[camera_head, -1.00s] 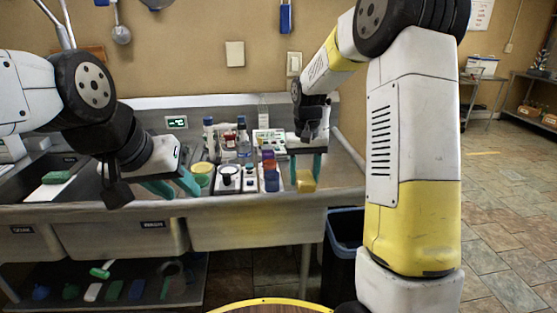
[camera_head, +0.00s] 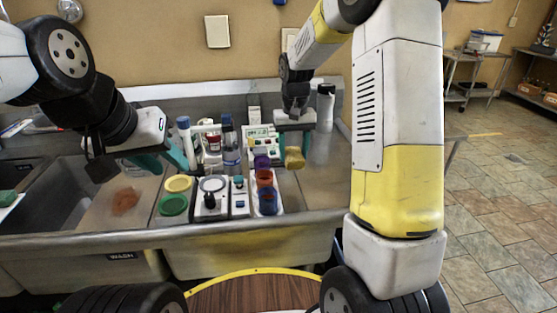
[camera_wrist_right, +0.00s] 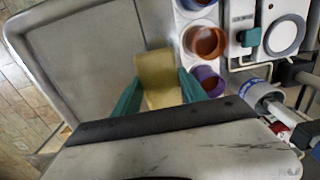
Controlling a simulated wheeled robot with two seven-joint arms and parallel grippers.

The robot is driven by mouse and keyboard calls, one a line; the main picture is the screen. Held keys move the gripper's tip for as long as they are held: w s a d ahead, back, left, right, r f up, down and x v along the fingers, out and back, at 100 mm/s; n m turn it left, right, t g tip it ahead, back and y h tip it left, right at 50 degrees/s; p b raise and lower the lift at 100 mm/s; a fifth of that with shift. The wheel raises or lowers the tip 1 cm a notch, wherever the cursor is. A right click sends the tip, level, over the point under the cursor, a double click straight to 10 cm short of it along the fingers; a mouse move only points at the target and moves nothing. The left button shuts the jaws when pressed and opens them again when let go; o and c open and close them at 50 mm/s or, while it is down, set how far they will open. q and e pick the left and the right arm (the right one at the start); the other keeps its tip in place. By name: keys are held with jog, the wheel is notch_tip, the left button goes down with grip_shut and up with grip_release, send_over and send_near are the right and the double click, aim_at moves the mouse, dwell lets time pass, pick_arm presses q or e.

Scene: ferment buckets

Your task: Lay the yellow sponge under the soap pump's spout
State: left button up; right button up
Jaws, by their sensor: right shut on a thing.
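The yellow sponge (camera_head: 294,158) is clamped between the teal fingers of my right gripper (camera_head: 293,146), raised over the bare right part of the steel counter. In the right wrist view the sponge (camera_wrist_right: 157,78) sticks out beyond the fingers of the gripper (camera_wrist_right: 160,95), over bare steel. My left gripper (camera_head: 162,160) is open and empty above the counter's left part. A pale bottle with a dark top (camera_head: 325,108) stands behind and right of my right gripper; I cannot tell whether it is the soap pump, and no spout is clear.
A rack of purple, orange and blue cups (camera_head: 265,180) stands left of the sponge. White devices (camera_head: 211,198), yellow and green discs (camera_head: 173,205) and several bottles (camera_head: 230,145) crowd the counter's middle. The sink (camera_head: 60,195) is at left. Bare counter (camera_head: 325,180) lies at right.

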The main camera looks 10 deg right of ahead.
aim_at(292, 184)
notch_tip(292, 184, down, 8)
jog(key=shift+f, duration=0.15)
dwell(0.3)
jog(key=o, duration=1.3)
jog(key=shift+f, duration=0.1)
